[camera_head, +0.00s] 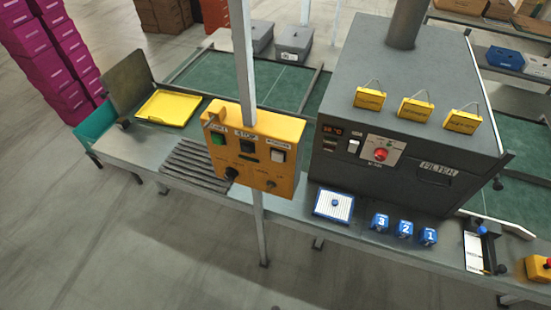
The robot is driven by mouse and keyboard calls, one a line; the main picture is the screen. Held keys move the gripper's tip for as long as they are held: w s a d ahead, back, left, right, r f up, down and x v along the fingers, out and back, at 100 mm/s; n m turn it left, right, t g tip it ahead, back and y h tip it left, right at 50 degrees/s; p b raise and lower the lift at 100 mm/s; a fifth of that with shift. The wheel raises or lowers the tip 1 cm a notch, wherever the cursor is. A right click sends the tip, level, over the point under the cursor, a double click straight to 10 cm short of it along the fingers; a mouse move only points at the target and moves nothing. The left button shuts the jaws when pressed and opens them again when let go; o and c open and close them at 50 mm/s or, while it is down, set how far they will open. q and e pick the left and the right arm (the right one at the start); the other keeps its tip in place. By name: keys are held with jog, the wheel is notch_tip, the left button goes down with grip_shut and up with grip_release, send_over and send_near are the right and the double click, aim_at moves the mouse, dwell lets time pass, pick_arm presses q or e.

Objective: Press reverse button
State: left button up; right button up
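A yellow control box (254,148) is fixed to a grey vertical post in the middle of the view. Its face has a green button (218,138) at the left, a dark button (248,148) labelled STOP in the middle and a white button (278,156) at the right. The label above the white button is too small to read surely, and it may be the reverse button. Dark knobs, one of them a black knob (232,173), sit below. Neither of my grippers is in view, and nothing touches the box.
A grey table (136,150) runs behind the post, with rollers (200,164) and a yellow tray (168,108). A large dark machine (400,110) stands to the right. Blue numbered blocks (404,229) lie before it. The space in front of the box looks clear.

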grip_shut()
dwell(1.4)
